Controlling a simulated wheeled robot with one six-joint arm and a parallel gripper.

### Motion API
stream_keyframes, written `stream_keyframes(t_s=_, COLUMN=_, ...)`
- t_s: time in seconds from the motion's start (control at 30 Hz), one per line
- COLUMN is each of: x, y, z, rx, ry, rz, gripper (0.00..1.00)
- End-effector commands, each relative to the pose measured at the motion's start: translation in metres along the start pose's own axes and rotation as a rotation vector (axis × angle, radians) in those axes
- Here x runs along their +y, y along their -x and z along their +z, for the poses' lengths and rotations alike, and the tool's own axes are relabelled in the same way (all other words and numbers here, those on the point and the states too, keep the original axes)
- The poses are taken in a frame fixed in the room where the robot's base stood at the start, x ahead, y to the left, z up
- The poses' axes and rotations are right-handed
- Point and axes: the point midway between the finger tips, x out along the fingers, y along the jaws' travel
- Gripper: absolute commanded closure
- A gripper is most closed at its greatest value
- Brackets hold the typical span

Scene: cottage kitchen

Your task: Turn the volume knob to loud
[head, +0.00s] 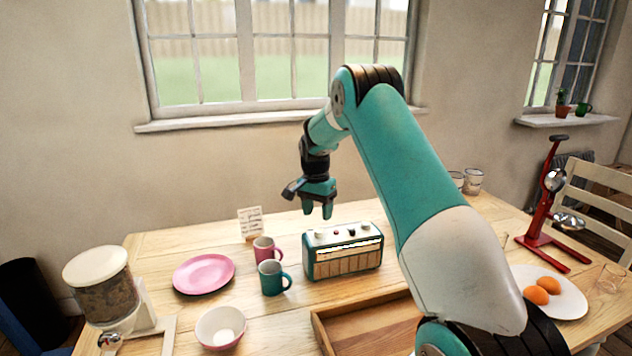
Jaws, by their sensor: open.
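A teal radio (343,263) with a wooden slatted front stands upright on the wooden table in the head view. Several small knobs or buttons sit along its top: a pale one (320,232) at the left, red and dark ones in the middle, and a light one (365,225) at the right. Which is the volume knob, and its setting, cannot be read at this size. My gripper (318,212) hangs above the radio's left end, fingers pointing down, apart and empty. It appears clear of the radio.
Pink (265,250) and teal (272,279) mugs stand just left of the radio, with a small card (250,223) behind. A wooden tray (370,327) lies in front. A pink plate (204,273), bowl (220,327) and dispenser (105,290) are further left. A red stand (540,205) is right.

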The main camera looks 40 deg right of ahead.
Motion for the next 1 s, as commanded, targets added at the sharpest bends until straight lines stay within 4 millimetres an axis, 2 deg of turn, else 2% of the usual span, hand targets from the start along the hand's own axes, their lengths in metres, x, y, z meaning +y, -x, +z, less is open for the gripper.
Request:
stream_keyframes(t_s=0.2, x=-0.001, y=0.057, z=0.000, rx=0.004, ry=0.001, rz=-0.004, gripper=0.47)
stream_keyframes(t_s=0.43, x=-0.001, y=0.101, z=0.000, rx=0.002, ry=0.001, rz=-0.002, gripper=0.47)
stream_keyframes(t_s=0.63, x=0.000, y=0.115, z=0.001, rx=0.000, ry=0.001, rz=0.001, gripper=0.47)
stream_keyframes(t_s=1.0, x=0.000, y=0.116, z=0.001, rx=0.000, ry=0.000, rz=0.000, gripper=0.47)
